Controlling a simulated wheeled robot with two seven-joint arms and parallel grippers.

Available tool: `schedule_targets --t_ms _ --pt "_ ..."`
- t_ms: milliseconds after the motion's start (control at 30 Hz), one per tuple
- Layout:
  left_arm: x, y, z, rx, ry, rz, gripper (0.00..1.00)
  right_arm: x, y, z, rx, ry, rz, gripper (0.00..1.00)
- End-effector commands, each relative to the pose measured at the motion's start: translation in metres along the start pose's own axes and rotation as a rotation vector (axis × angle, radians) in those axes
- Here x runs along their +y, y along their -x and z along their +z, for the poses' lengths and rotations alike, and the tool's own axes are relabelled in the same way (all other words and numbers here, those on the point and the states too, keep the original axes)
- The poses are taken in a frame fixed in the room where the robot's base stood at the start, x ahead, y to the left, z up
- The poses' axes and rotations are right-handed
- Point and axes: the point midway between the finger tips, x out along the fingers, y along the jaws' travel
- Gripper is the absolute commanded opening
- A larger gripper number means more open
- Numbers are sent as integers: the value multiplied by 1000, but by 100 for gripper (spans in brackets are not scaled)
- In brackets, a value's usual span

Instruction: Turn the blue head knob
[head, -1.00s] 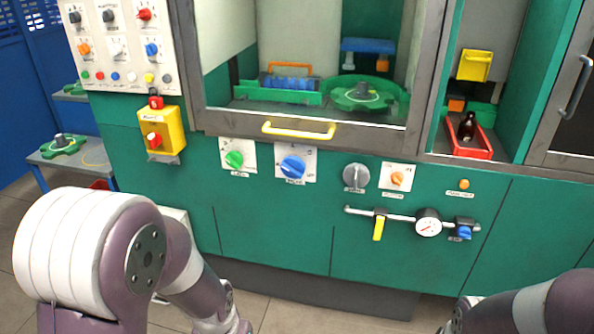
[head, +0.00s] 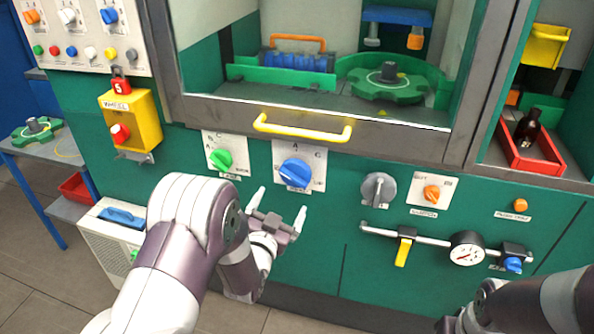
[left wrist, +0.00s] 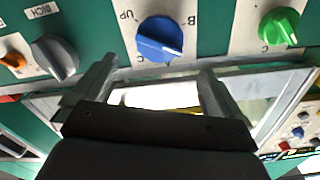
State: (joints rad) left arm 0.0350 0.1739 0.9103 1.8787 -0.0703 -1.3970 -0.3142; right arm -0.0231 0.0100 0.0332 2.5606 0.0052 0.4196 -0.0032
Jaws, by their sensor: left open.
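The blue knob (head: 294,173) sits on a white plate with letters around it, on the green front panel below the yellow handle. Its pointer bar tilts, lower at the right end in the head view. It also shows in the left wrist view (left wrist: 160,38), top middle, ahead of the fingers. My left gripper (head: 279,208) is open and empty, just below the knob and in front of the panel. In the left wrist view its two fingers (left wrist: 158,72) stand apart on either side of the knob's line, not touching it. My right arm is at the lower right; its gripper is out of view.
A green knob (head: 221,159) is left of the blue one. A grey knob (head: 378,189) and an orange knob (head: 432,193) are to the right. The yellow handle (head: 301,127) juts out above. A rail with a yellow lever (head: 403,251) and gauge (head: 467,248) runs lower right.

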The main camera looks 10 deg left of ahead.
Motion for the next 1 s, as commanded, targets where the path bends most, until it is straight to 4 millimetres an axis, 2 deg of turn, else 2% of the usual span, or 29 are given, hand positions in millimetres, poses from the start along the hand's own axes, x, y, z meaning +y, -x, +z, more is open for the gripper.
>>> schedule_targets --t_ms 300,500,700,1000 --pt "1 -69 1 -1 -1 1 100 0 1 0 0 0 0 43" --pt "1 -103 1 -3 0 1 100 0 1 0 0 0 0 43" --pt "0 -119 1 -4 0 1 100 0 1 0 0 0 0 43" --pt "1 -121 1 -5 0 2 100 0 1 0 0 0 0 43"
